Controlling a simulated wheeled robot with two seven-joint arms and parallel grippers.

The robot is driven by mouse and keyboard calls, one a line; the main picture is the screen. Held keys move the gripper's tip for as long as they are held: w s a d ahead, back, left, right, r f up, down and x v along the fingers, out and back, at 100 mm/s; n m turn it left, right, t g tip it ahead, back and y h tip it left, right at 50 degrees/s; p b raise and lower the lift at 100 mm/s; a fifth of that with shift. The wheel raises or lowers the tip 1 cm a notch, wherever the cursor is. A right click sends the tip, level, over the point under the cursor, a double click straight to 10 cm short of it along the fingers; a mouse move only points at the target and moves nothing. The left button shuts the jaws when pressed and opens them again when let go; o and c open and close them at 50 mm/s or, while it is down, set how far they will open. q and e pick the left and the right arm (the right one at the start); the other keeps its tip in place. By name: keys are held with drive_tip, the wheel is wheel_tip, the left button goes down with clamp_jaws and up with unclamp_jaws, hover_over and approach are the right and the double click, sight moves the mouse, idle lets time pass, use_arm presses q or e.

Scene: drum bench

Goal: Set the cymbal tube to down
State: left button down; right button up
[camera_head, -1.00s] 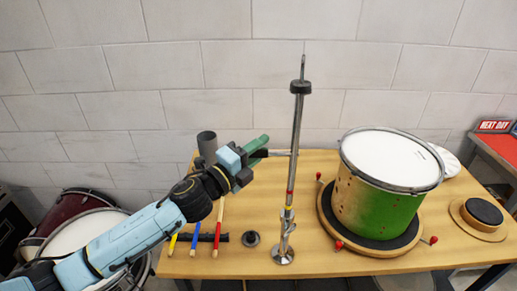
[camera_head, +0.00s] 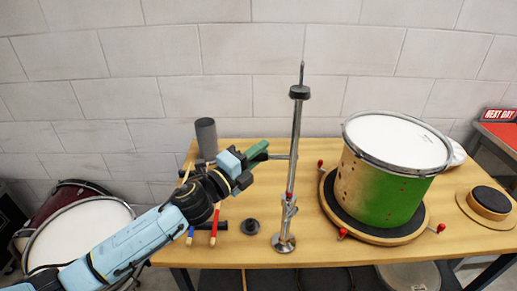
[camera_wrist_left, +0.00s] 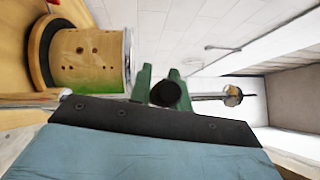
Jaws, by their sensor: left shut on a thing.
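The cymbal tube (camera_head: 297,135) is a slim chrome upright with a black collar (camera_head: 300,92) near its top, standing in a stand with a round metal base (camera_head: 284,243). A clamp (camera_head: 289,207) sits low on the upright. A short dark side handle (camera_head: 280,156) sticks out left from the tube. My left gripper (camera_head: 259,150), with green fingers, is shut on this handle, left of the tube. In the left wrist view the handle's round black end (camera_wrist_left: 166,94) shows between the green fingers. My right gripper is not in view.
A drum (camera_head: 390,180) on a round base stands right of the tube on the wooden bench (camera_head: 265,200). A black disc (camera_head: 489,200) lies at the far right. A grey cylinder (camera_head: 206,138), coloured sticks (camera_head: 214,228) and a small dark ring (camera_head: 250,227) are on the left.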

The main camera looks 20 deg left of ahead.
use_arm(q)
wheel_tip(320, 180, down, 8)
drive_tip(key=b, duration=0.5)
drive_tip(key=shift+r, duration=0.2)
drive_tip(key=shift+f, duration=0.1)
drive_tip(key=c, duration=1.4)
unclamp_jaws()
drive_tip(key=shift+o, duration=0.5)
drive_tip(key=b+v, duration=0.2)
drive_tip(key=v, duration=1.1)
drive_tip(key=shift+s, duration=0.25)
drive_tip(key=shift+a, duration=0.1)
